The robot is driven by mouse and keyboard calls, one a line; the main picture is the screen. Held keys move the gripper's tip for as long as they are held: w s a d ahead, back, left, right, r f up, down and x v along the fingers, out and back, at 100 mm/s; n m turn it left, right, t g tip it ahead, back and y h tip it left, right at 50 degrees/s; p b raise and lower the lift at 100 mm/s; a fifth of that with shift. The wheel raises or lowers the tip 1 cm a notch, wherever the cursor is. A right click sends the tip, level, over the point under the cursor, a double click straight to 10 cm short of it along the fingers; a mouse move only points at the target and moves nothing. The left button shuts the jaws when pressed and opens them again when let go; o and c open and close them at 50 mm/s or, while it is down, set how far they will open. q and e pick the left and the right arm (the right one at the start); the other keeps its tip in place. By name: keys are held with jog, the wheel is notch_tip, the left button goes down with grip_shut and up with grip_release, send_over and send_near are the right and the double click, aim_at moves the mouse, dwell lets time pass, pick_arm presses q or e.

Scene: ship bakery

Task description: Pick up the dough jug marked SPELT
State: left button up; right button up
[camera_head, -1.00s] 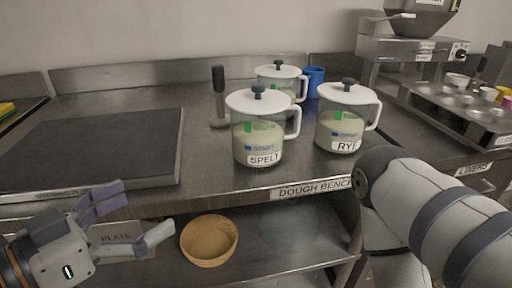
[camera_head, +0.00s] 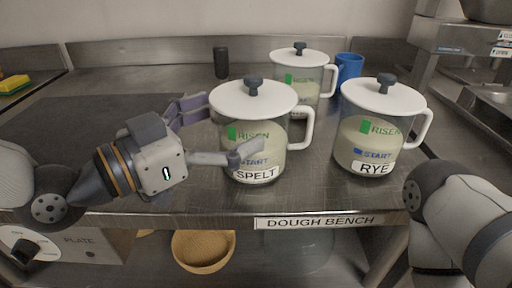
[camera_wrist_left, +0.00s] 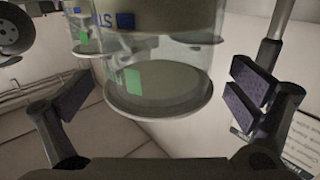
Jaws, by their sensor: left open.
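The SPELT jug (camera_head: 270,140) stands upright on the bench, clear with a white lid, a dark knob and a handle on its right. Pale dough shows inside. My left gripper (camera_head: 216,130) is open at the jug's left side, one finger behind to the left and the other across its lower front left. In the left wrist view a clear jug (camera_wrist_left: 175,80) lies in the space between the open fingers (camera_wrist_left: 165,90), apart from both pads; its label is not readable as SPELT there. My right arm shows at the right, its gripper out of view.
The RYE jug (camera_head: 365,140) stands just right of the SPELT handle. A third lidded jug (camera_head: 312,90) and a blue mug (camera_head: 348,70) stand behind. A basket (camera_head: 203,250) is on the shelf below.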

pick_arm(q)
jog(key=x, duration=0.4)
jog(key=shift+w+d+f, duration=0.1)
jog(key=shift+w+d, duration=0.05)
jog(key=shift+d, duration=0.2)
jog(key=c, duration=1.5)
jog(key=shift+c, duration=0.5)
